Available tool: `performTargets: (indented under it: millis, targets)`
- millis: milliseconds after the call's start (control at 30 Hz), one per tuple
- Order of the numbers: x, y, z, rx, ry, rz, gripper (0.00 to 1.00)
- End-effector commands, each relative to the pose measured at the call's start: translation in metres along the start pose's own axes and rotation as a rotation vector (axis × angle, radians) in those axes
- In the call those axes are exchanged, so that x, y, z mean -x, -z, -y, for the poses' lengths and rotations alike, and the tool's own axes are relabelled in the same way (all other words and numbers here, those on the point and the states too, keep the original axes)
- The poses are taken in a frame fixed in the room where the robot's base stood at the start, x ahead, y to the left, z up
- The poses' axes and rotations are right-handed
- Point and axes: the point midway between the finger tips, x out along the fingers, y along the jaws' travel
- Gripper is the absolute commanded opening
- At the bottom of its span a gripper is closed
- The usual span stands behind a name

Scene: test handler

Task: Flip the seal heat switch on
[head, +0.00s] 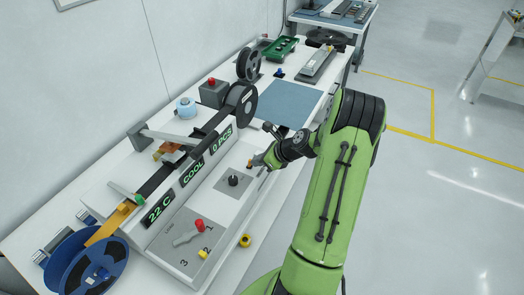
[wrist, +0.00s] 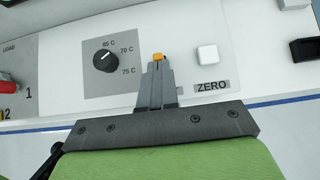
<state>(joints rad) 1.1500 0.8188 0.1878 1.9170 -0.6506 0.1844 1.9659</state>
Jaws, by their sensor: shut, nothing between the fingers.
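The orange tip of a small switch (wrist: 158,56) shows just beyond my fingertips in the wrist view, between the dial and the white button. Its base and label are hidden behind my fingers, and I cannot tell whether they touch it. It also shows as a small orange spot in the head view (head: 250,163). My gripper (wrist: 158,70) is shut and empty, low over the machine's white front panel; it also shows in the head view (head: 258,162). The machine's displays (head: 192,172) read 22 C, COOL and 0 PCS.
Left of my fingers is a black dial (wrist: 105,60) marked 65, 70 and 75 C. Right is a white button (wrist: 207,54) above the ZERO label. A red-knobbed lever (head: 190,232) stands on the LOAD plate. A blue reel (head: 90,268) sits at the near left end.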

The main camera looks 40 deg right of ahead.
Motion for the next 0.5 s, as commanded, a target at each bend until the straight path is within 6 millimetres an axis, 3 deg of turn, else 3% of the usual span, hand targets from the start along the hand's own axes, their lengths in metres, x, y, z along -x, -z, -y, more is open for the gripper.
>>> performTargets:
  millis: [33,133,367,500]
  targets:
    - [0.007,-0.014,-0.002,0.005,-0.006,-0.045,0.0]
    - [0.004,-0.018,-0.002,0.005,-0.005,-0.135,0.0]
    - [-0.004,-0.024,-0.001,0.003,-0.002,-0.31,0.0]
    - [-0.006,-0.019,0.0,-0.002,0.0,-0.316,0.0]
